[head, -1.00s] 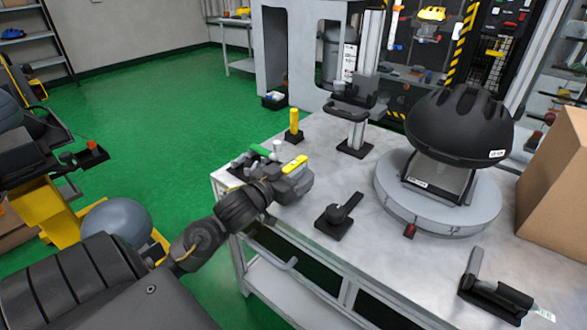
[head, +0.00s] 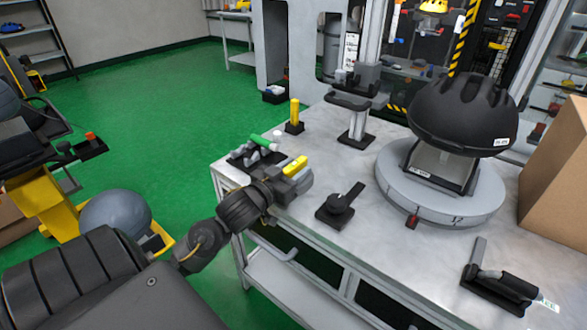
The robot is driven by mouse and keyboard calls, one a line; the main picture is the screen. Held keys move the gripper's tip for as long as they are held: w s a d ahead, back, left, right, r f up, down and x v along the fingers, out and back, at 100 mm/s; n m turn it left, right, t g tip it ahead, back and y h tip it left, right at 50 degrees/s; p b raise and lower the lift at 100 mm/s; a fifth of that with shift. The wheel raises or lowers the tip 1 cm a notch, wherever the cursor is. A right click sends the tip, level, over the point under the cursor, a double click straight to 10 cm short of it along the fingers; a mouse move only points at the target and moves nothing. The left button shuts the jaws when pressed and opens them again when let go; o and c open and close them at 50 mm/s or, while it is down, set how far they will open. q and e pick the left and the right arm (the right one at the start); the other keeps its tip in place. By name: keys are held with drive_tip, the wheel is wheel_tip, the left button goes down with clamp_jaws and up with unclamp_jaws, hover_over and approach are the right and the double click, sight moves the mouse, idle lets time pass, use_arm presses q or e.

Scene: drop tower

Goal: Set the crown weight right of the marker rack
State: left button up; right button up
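My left gripper (head: 292,184) is at the near left edge of the grey table, low over the top. A yellow strip lies along its upper side; I cannot tell whether this is held or part of it. Its fingers are not clearly visible. A black rack (head: 240,158) with a green marker-like bar and grey pieces, likely the marker rack, sits just behind and left of the gripper, partly hidden by my arm. I cannot identify the crown weight with certainty. My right gripper is not in view.
A yellow post (head: 295,112) on a black base stands behind the rack. A black lever piece (head: 338,204) lies right of the gripper. A black helmet (head: 463,115) sits on a round grey turntable (head: 440,205). A cardboard box (head: 555,190) stands at the right.

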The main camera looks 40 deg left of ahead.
use_arm(q)
drive_tip(key=shift+r, duration=0.1)
drive_tip(key=shift+s, duration=0.2)
drive_tip(key=s+p, duration=0.3)
drive_tip(key=s, duration=0.8)
drive_tip(key=shift+s, duration=0.3)
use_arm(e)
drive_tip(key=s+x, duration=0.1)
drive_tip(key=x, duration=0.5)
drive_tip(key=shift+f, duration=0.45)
use_arm(q)
drive_tip(key=shift+d+r, duration=0.1)
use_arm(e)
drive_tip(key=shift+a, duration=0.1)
